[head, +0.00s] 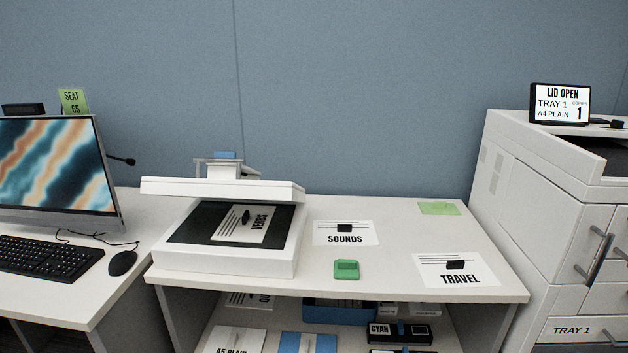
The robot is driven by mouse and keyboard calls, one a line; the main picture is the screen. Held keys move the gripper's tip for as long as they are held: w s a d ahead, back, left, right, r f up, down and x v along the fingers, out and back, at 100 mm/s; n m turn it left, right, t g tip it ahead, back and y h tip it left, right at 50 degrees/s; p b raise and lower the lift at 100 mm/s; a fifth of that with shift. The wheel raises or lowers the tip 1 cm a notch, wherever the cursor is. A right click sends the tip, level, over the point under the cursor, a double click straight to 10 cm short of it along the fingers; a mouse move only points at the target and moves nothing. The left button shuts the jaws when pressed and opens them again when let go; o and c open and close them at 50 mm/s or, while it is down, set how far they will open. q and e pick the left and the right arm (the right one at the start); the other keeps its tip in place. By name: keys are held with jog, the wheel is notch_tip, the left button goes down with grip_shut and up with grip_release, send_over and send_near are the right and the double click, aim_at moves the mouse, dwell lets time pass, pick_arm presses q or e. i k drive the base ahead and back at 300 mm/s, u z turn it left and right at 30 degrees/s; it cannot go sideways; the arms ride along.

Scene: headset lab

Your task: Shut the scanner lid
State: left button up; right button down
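The scanner (225,260) is a low white box on the left part of the middle table. Its white lid (220,189) is raised above the dark glass bed (188,225), with a clear gap at the front. I see the lid nearly edge-on. A printed sheet (228,231) with a small black piece on it lies on the bed, its print turned sideways. A white bracket-like part with a blue piece (225,155) shows behind the lid; what it is I cannot tell. Neither of my grippers is in view.
Right of the scanner lie the SOUNDS sheet (329,233), a green object (346,269) and the TRAVEL sheet (438,271). A monitor (55,165), keyboard (40,260) and mouse (122,262) stand left. A copier (525,190) with a "LID OPEN" display (560,103) stands right.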

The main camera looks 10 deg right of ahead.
aim_at(222, 182)
jog(key=z, duration=0.6)
jog(key=i, duration=1.1)
jog(key=u, duration=0.6)
